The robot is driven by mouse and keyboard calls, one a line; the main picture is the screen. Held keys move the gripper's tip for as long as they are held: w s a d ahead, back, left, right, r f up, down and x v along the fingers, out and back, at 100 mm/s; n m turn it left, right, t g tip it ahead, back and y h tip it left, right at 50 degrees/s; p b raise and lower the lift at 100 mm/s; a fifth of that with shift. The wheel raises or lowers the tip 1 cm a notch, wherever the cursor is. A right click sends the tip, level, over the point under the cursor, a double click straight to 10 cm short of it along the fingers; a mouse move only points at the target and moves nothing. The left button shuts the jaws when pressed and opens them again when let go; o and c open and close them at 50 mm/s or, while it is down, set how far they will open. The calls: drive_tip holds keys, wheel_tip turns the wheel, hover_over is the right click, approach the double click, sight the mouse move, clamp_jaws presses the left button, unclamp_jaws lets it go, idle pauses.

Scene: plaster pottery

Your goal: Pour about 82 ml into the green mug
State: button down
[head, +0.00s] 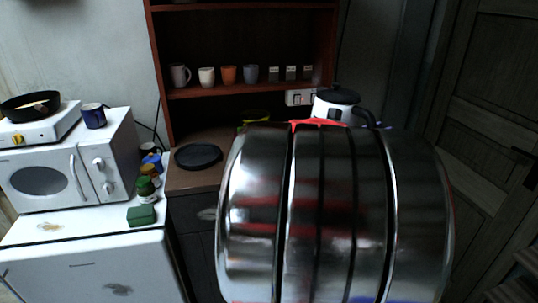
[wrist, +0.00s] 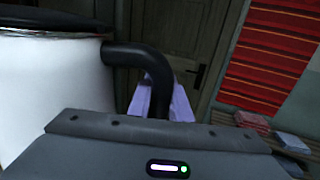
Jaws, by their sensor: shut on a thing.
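A white kettle (head: 326,110) with a black lid and black handle shows at the right end of the wooden counter. In the wrist view its white body (wrist: 50,95) fills the left side. My gripper (wrist: 163,98) has its pale lilac fingers closed around the kettle's black handle. I cannot see any liquid, nor whether the kettle touches the counter.
A black round plate (head: 199,156) lies on the counter's left part. Several mugs stand on the shelf (head: 240,88) above. At left, a microwave (head: 62,172) carries a hot plate with a pan (head: 30,106) and a dark blue mug (head: 93,116). My arm hides most of the counter.

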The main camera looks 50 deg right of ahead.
drive_tip(key=shift+n+t+h, duration=0.3)
drive_tip(key=shift+n+t, duration=0.4)
drive_tip(key=shift+t, duration=0.2)
drive_tip(key=w+f, duration=0.1)
drive_tip(key=f, duration=0.2)
drive_tip(key=w+a+f, duration=0.1)
drive_tip(key=w+f, duration=0.1)
drive_tip(key=f, duration=0.1)
drive_tip(key=w+a+f, duration=0.1)
drive_tip(key=w+f, duration=0.1)
drive_tip(key=f, duration=0.2)
drive_tip(key=shift+a, duration=0.2)
drive_tip(key=shift+r, duration=0.15)
